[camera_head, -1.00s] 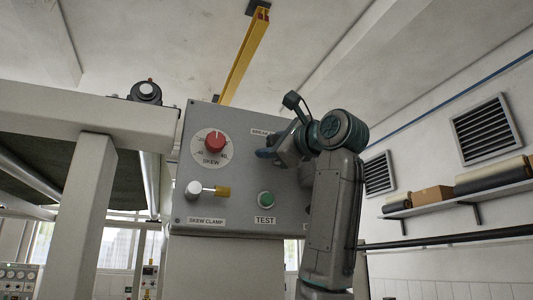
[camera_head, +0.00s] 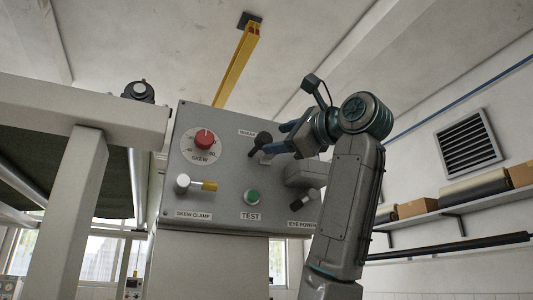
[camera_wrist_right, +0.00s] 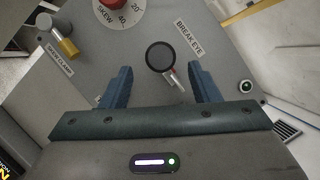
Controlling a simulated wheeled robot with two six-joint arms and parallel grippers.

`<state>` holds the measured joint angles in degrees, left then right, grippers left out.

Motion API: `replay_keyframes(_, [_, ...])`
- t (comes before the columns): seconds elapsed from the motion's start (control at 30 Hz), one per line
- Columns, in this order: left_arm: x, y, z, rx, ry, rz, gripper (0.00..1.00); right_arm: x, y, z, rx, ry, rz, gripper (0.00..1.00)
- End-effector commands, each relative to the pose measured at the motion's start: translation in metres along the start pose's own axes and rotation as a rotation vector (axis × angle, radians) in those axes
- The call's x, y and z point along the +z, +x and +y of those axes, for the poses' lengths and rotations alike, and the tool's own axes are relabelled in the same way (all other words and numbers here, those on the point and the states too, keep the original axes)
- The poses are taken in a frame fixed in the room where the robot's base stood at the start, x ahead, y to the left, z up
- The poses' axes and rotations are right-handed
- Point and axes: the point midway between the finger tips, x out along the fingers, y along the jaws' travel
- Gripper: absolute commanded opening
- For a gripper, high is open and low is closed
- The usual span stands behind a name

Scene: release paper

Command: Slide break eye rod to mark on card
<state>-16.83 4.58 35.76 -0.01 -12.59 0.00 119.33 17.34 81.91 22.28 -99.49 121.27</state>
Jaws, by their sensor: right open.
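The break eye rod's round black knob (camera_head: 263,138) stands out from the grey panel, under a partly hidden "BREAK" label (camera_head: 247,132). In the right wrist view the knob (camera_wrist_right: 160,56) shows as a dark disc with a short silver and red piece beside it, near the "BREAK EYE" label (camera_wrist_right: 189,38). My right gripper (camera_head: 276,139) is open, its blue fingers pointing at the panel. In the wrist view its fingers (camera_wrist_right: 160,80) lie either side of the knob's lower area, with gaps on both sides. I cannot make out the card or its mark. My left gripper is not in view.
The panel (camera_head: 225,180) also carries a red skew knob (camera_head: 204,139), a skew clamp lever (camera_head: 196,184), a green test button (camera_head: 252,196) and a dark eye power knob (camera_head: 303,200). A machine frame (camera_head: 80,185) stands at the left.

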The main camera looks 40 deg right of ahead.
Motion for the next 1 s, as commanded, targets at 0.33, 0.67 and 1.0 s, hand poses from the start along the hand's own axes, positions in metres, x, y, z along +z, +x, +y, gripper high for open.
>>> replay_keyframes(0.33, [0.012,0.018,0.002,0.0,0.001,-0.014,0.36,0.0,-0.031,0.0,0.0,0.0,0.0,0.56])
replay_keyframes(0.67, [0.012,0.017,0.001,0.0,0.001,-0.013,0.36,0.0,-0.03,0.0,0.001,0.0,0.001,0.56])
replay_keyframes(1.0, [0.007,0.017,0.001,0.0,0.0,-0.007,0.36,0.0,-0.031,0.0,0.0,0.0,0.0,0.56])
